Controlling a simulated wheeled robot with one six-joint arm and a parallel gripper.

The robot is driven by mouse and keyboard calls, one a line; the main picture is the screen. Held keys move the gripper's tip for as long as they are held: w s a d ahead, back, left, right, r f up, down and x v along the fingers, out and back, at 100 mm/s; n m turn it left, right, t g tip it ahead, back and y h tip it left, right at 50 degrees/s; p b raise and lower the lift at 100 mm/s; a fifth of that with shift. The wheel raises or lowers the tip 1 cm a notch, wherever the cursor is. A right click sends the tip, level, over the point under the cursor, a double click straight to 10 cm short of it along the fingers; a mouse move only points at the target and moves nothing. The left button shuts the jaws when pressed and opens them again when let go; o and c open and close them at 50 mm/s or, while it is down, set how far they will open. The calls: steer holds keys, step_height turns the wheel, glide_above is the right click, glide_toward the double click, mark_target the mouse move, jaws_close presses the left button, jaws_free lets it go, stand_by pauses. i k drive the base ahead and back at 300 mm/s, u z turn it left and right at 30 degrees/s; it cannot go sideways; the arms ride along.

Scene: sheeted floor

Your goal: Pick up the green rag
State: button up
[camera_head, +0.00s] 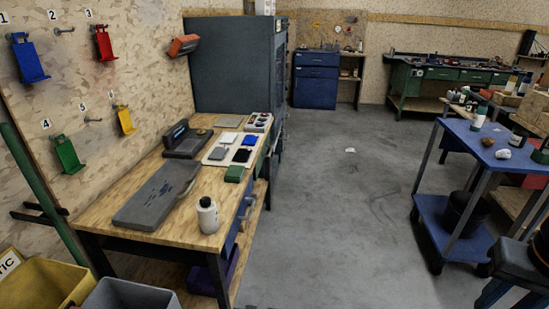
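A small dark green item (235,173), which looks like the green rag, lies on the wooden workbench (105,224) near its right edge. It is beside a pale board (215,158) that holds several small pads. It is too small to make out whether it is folded cloth. My gripper is not in view.
On the workbench are a white bottle (207,216), a grey slab (152,200) and a dark device (186,142). A yellow bin (45,284) and a grey bin (128,295) stand at lower left. A blue cart (470,135) stands right. The middle floor is mostly clear.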

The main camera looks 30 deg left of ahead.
mark_target(234, 174)
steer(key=z, duration=0.1)
steer(key=i, duration=1.85)
steer(key=u, duration=0.85)
steer(key=i, duration=1)
steer(key=u, duration=1.45)
steer(key=i, duration=0.6)
steer(key=u, duration=0.45)
